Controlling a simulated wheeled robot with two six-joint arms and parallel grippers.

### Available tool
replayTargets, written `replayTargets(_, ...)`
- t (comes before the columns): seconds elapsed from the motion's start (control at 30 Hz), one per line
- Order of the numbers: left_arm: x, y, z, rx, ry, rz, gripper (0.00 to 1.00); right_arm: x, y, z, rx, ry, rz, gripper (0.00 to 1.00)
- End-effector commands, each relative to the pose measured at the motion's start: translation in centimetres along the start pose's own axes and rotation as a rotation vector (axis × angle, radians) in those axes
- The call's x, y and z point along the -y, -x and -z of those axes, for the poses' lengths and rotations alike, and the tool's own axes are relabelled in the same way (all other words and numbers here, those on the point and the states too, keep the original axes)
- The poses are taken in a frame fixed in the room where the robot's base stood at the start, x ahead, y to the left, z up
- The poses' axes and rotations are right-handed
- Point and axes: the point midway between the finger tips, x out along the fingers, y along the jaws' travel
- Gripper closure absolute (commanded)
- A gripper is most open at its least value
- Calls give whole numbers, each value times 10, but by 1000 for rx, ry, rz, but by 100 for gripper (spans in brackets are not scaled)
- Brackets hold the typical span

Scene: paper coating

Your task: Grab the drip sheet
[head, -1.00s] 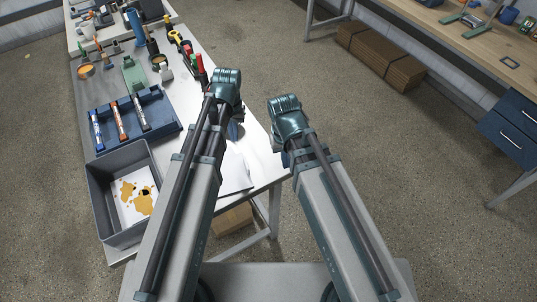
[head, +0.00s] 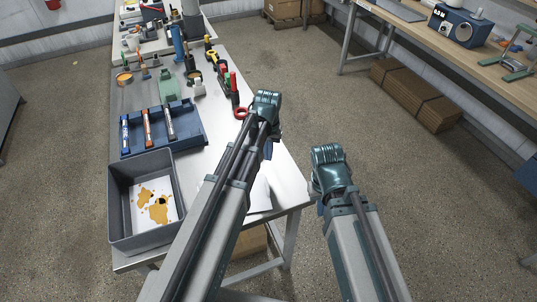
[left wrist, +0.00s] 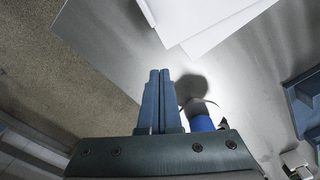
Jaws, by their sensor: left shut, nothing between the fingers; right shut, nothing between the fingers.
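A white sheet with orange-brown stains (head: 168,212), which looks like the drip sheet, lies flat in a grey open bin (head: 112,205) at the left front of the metal table. My left gripper (head: 268,150) is over the table's right side, well right of the bin; its fingers are mostly hidden by the wrist in the head view. In the left wrist view my left gripper (left wrist: 159,72) has its fingers together and empty. My right gripper (head: 320,207) is right of the table, over the floor side, shut and empty, its fingers mostly hidden.
Plain white sheets (left wrist: 205,22) lie on the table ahead of my left fingers. A blue-and-white cylinder (left wrist: 201,121) stands beside them. A blue tray with markers (head: 190,135) sits behind the bin. Tools crowd the table's far part. A wooden bench (head: 420,28) is at right.

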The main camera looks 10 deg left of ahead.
Motion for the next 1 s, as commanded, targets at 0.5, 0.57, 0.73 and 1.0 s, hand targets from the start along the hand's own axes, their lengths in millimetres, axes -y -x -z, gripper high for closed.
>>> replayTargets(0.5, 0, -57, -26, 0, -1, 0, 100, 5, -56, 3, 0, 0, 0, 100)
replayTargets(0.57, 0, -57, -33, 0, -1, 0, 100, 5, -56, 3, 0, 0, 0, 100)
replayTargets(0.73, 0, -57, -41, 0, 0, 0, 100, 5, -56, 3, 0, 0, 0, 100)
replayTargets(1.0, 0, -57, -40, 0, 0, 0, 100, 5, -56, 3, 0, 0, 0, 100)
